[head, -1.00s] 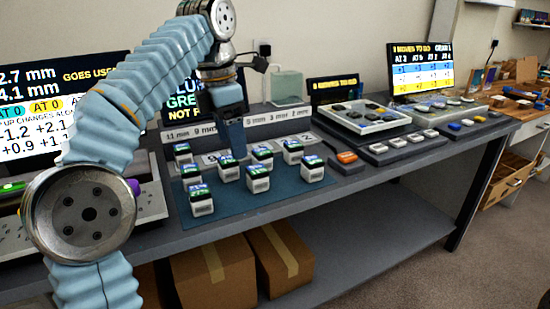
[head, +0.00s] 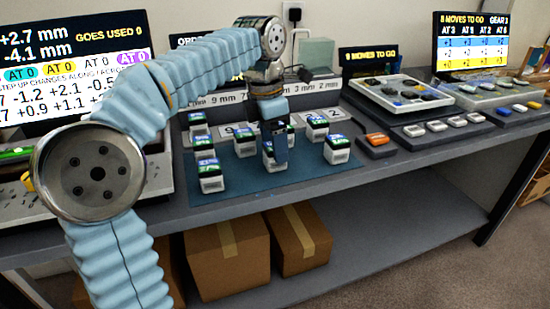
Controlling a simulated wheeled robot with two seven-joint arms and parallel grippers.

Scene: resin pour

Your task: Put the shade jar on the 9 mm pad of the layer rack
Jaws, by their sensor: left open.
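I cannot tell which is the shade jar. My left gripper (head: 275,158) is open, pointing down at a jar in the middle of the mat and largely covering it. Whether the fingers touch it is unclear. The layer rack (head: 315,87) stands behind the mat, with mm labels including 9 mm at its left; my arm hides part of it. My right gripper is out of view.
An orange-topped block (head: 377,140) lies right of the mat. A tray of dark pieces (head: 405,97) and a row of white blocks (head: 440,125) stand further right. Screens line the back. Cardboard boxes (head: 228,262) sit on the lower shelf.

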